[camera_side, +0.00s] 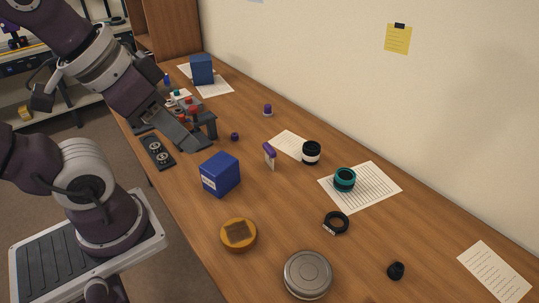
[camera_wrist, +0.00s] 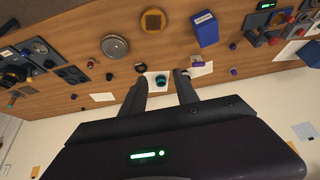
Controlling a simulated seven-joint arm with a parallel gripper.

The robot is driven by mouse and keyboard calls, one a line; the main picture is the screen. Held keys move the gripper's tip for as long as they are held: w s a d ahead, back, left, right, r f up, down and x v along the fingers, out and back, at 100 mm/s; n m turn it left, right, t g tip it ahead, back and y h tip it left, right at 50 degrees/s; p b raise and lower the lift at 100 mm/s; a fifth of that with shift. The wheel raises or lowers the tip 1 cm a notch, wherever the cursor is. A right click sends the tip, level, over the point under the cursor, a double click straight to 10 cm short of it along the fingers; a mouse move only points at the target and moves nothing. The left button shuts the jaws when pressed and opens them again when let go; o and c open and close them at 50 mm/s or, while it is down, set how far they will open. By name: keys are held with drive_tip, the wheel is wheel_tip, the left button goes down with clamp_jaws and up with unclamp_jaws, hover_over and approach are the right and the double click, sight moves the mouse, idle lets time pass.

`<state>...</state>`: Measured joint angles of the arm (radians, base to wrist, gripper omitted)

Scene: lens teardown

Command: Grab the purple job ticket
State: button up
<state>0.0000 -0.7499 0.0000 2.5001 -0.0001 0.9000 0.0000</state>
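The purple job ticket (camera_side: 269,155) looks like a small upright card, purple along its top and pale below. It stands on the wooden bench just right of the blue box. In the wrist view the ticket (camera_wrist: 197,61) shows its purple and white parts just beyond the right finger. My gripper (camera_side: 208,136) is over the bench, up and left of the ticket in the side view, and apart from it. In the wrist view my gripper (camera_wrist: 161,76) has its two fingers spread wide with nothing held between them.
A blue box (camera_side: 220,174) stands close left of the ticket. A black-and-white lens part (camera_side: 311,152) and a teal lens part (camera_side: 344,179) stand to its right. An amber round dish (camera_side: 238,234), a silver tin (camera_side: 308,274) and a black ring (camera_side: 336,222) lie nearer the camera.

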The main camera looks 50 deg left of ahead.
drive_tip(key=shift+o, duration=0.8)
drive_tip(key=n+g, duration=0.6)
drive_tip(key=n, duration=1)
hover_over(269, 166)
drive_tip(key=f, duration=1.6)
drive_tip(key=a+f, duration=0.1)
drive_tip(key=f, duration=0.7)
drive_tip(key=shift+w+f, duration=0.1)
drive_tip(key=shift+w, duration=0.1)
drive_tip(key=f, duration=0.7)
drive_tip(key=shift+s+d+f, duration=0.1)
drive_tip(key=shift+d+f, duration=0.2)
drive_tip(key=shift+d, duration=0.1)
clamp_jaws()
